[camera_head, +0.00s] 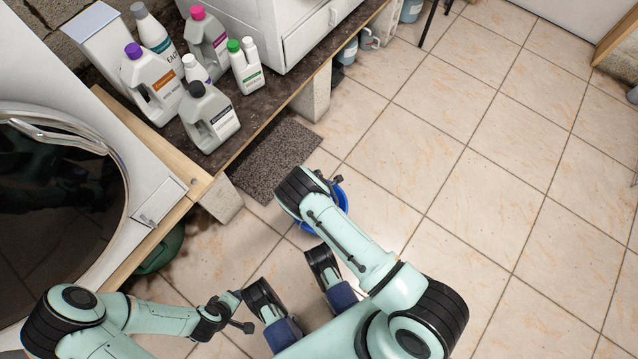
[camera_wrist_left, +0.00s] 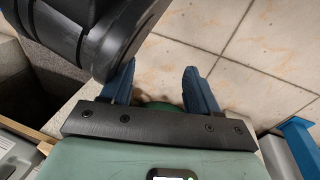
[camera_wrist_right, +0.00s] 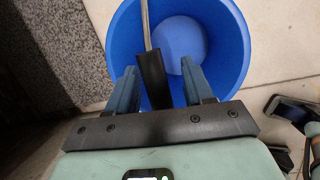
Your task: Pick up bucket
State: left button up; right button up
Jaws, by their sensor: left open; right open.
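The blue bucket (camera_head: 343,195) stands on the tiled floor, partly hidden by my right arm in the head view. The right wrist view looks down into the bucket (camera_wrist_right: 234,45), which looks empty. Its thin wire handle (camera_wrist_right: 146,25) ends in a black grip (camera_wrist_right: 154,85) that shows between the fingers of my right gripper (camera_wrist_right: 159,67). That gripper is open; I cannot tell whether a finger touches the grip. My left gripper (camera_wrist_left: 159,70) is open and empty over the floor, to the left of the bucket.
A dark mat (camera_head: 277,160) lies beside the bucket. A low bench (camera_head: 255,115) on concrete blocks carries several bottles (camera_head: 210,120) and a white cabinet (camera_head: 310,35). A washing machine (camera_head: 150,180) stands at left, with a green container (camera_head: 160,252) below. Floor at right is clear.

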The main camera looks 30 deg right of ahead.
grip_shut()
jog(key=shift+r, duration=0.15)
